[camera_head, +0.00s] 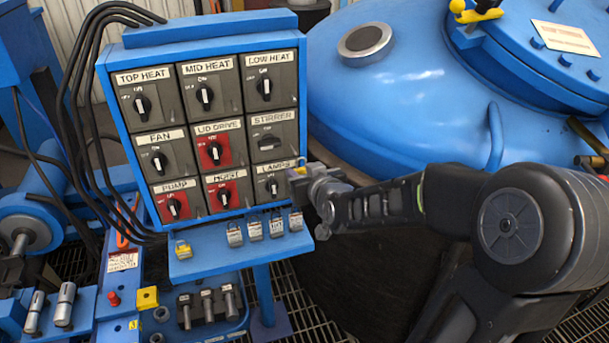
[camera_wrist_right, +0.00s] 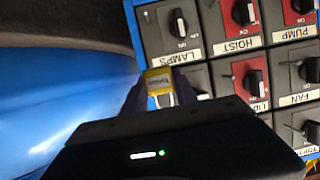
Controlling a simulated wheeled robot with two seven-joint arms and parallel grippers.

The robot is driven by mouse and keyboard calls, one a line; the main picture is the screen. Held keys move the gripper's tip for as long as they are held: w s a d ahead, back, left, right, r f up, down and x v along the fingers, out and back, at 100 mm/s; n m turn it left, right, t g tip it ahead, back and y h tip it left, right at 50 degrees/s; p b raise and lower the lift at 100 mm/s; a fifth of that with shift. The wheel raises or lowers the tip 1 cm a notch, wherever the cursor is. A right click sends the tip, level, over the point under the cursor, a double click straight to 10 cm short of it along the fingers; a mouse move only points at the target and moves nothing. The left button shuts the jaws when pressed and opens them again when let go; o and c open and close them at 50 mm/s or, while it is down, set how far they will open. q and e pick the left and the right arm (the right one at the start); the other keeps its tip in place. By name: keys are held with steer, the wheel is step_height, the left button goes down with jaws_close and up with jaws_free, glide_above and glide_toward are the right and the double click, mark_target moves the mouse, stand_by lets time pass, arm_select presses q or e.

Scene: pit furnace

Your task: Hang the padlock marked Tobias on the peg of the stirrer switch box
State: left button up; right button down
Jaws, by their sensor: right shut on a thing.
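The stirrer switch box (camera_head: 267,143) is in the middle row at the right of the blue panel. Its knob lies level, unlike the upright knobs around it. I cannot make out its peg. My right gripper (camera_head: 301,173) is at the panel's right edge, beside the lamps and stirrer boxes, shut on a small yellow padlock. In the right wrist view the padlock (camera_wrist_right: 158,82) sits between the fingers, with a pale label too small to read and its shackle toward my gripper. The stirrer box there is mostly hidden behind my gripper. My left gripper is not in view.
The lamps box (camera_head: 271,186) is close to my gripper. A large blue furnace lid (camera_head: 420,90) stands behind my right arm. Black cables hang at the left.

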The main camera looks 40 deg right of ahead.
mark_target(290, 157)
steer(key=w, duration=0.1)
steer(key=w+d+p, duration=0.1)
steer(key=w, duration=0.2)
steer(key=shift+w+d, duration=0.1)
steer(key=shift+d, duration=0.15)
steer(key=shift+w+f, duration=0.25)
steer(key=shift+f, duration=0.15)
steer(key=shift+w+d+b, duration=0.2)
steer(key=shift+w+b, duration=0.15)
steer(key=shift+b, duration=0.3)
steer(key=c, duration=0.9)
jaws_free()
steer(key=shift+s, duration=0.1)
